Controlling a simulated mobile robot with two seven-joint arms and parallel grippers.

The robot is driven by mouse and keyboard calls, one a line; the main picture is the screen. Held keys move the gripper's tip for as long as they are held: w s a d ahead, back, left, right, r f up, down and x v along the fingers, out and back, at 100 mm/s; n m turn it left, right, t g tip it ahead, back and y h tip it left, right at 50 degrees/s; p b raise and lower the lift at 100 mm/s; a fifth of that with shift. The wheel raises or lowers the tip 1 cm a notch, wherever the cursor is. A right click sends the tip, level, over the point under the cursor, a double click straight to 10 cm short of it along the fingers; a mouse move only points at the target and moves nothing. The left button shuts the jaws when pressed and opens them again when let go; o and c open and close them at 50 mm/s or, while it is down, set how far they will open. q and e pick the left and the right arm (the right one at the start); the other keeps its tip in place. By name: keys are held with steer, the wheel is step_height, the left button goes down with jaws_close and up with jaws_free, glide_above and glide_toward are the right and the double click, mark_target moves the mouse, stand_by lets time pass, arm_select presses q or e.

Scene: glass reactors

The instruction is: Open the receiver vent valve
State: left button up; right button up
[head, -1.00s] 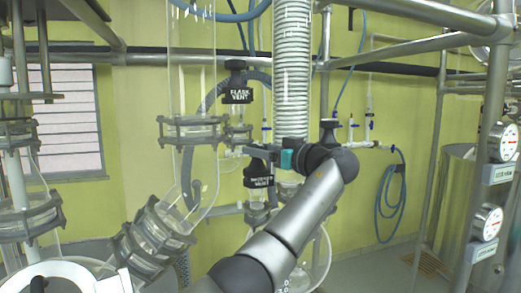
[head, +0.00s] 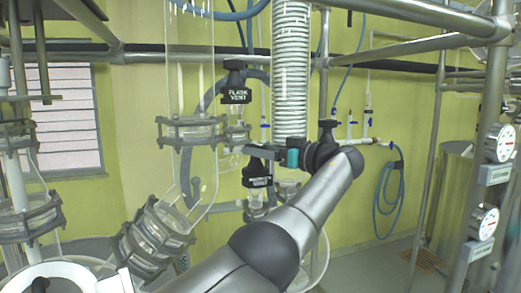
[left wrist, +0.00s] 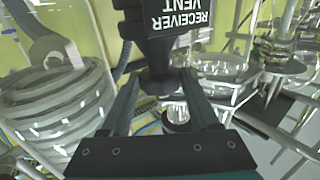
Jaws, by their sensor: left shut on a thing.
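The receiver vent valve (head: 257,172) has a black handle with a white-lettered label and sits at the middle of the head view, over the glass receiver neck. Its label reads upside down in the left wrist view (left wrist: 180,22). My left gripper (head: 268,152) reaches it from the right and is shut on its black handle. In the left wrist view the two dark fingers (left wrist: 160,88) stand on either side of the narrow black part under the label. The fingertip contact is partly hidden in the head view. My right gripper is in neither view.
The flask vent valve (head: 236,95) is close above and to the left. A ribbed white column (head: 291,75) stands right behind my gripper. Glass pipes with metal clamps (head: 187,131) are to the left. Steel posts with gauges (head: 484,222) are at the right.

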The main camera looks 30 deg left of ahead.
arm_select(q)
steer(key=shift+r, duration=0.1)
steer(key=o, duration=1.2)
steer(key=shift+o, duration=0.9)
steer(key=shift+s, duration=0.15)
